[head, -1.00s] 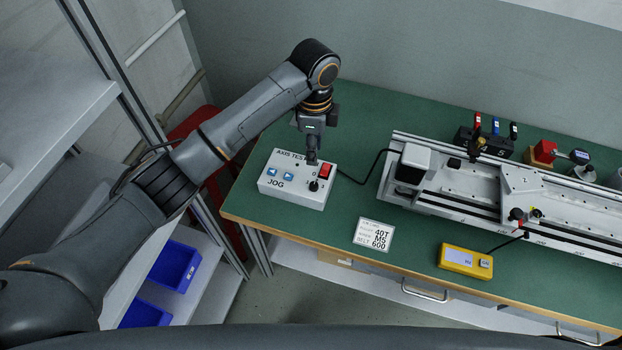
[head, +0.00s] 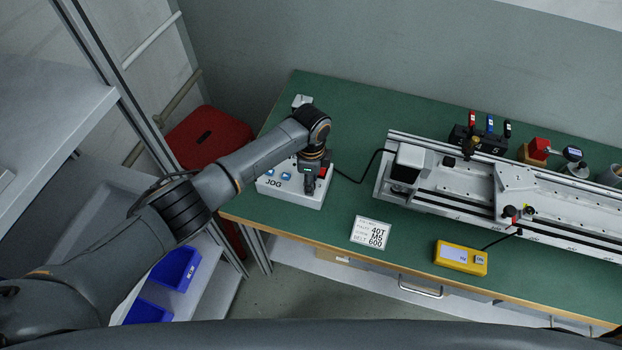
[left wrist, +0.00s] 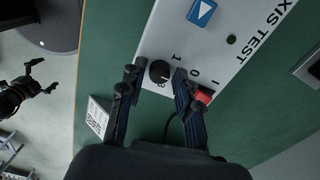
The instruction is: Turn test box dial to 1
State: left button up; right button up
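The white test box (head: 290,197), marked JOG, stands on the left end of the green bench. My left gripper (head: 311,187) is over its right part and hides the dial in the head view. In the left wrist view, the round black dial (left wrist: 160,72) shows between the open fingertips of my left gripper (left wrist: 156,76). The right-hand finger is very close to the dial; contact cannot be told. A printed 1 is beside the dial; its pointer direction is unclear. A red rocker switch (left wrist: 203,96) is just beyond that finger. My right gripper (left wrist: 38,77) is open and empty, far from the box.
A white label card (head: 371,233) and a yellow meter (head: 460,257) lie on the green bench (head: 330,225). A long rail gantry (head: 450,200) fills the bench's right side. A black cable runs from the box to it. A red stool (head: 208,135) stands at left.

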pick_arm(q)
grip_shut()
jog(key=shift+n, duration=0.4)
jog(key=shift+r+n+p, duration=0.1)
jog(key=shift+n+p, duration=0.7)
jog(key=shift+n, duration=0.1)
jog(key=n+p, duration=0.1)
jog(key=n, duration=0.2)
jog(key=shift+d+n+p, duration=0.1)
jog(key=shift+n+p, duration=0.2)
jog(key=shift+p, duration=0.05)
jog(key=n+p, duration=0.1)
jog(key=n, duration=0.2)
jog(key=shift+n+p, duration=0.55)
jog(key=shift+n, duration=0.85)
